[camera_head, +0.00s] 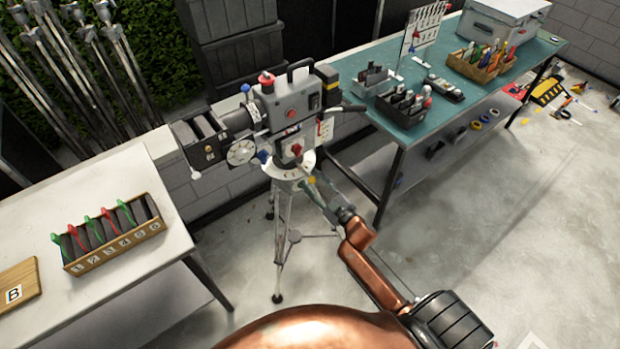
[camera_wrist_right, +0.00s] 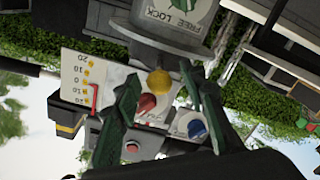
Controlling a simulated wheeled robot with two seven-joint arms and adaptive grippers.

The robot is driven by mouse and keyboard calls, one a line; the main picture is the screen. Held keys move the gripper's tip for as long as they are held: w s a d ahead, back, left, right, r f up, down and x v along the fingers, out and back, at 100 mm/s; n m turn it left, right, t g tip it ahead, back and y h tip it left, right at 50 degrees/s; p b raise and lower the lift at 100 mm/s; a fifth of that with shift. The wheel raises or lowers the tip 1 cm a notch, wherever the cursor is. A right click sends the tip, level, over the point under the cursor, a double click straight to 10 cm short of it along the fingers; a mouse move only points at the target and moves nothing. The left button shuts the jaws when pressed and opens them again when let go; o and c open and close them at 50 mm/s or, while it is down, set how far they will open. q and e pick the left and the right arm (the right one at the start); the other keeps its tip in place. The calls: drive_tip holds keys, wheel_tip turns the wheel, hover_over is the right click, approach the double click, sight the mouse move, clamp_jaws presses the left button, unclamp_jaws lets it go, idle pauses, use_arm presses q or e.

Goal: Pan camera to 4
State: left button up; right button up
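The camera (camera_head: 290,105) is a grey boxy unit with a lens hood at the left, mounted on a tripod (camera_head: 283,235). My right gripper (camera_head: 316,188) is at the tripod head, just below the camera body. In the right wrist view, its green fingers (camera_wrist_right: 160,103) stand apart on either side of a yellow knob (camera_wrist_right: 159,82) and a red knob (camera_wrist_right: 147,104); contact cannot be told. A white scale plate (camera_wrist_right: 84,85) shows upside-down numbers 20, 10, 0, 10, 20 with a red pointer (camera_wrist_right: 95,97) beside it. A FREE/LOCK label (camera_wrist_right: 175,18) is above. My left gripper is out of view.
A teal workbench (camera_head: 440,125) with tool trays stands at the right. A white table (camera_head: 120,165) at the left holds a wooden box (camera_head: 115,248) of several slotted items and a board marked B (camera_head: 15,288). Light stands (camera_head: 75,80) are at the back left.

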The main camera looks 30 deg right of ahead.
drive_tip(key=shift+w, duration=1.15)
drive_tip(key=shift+c, duration=0.5)
clamp_jaws()
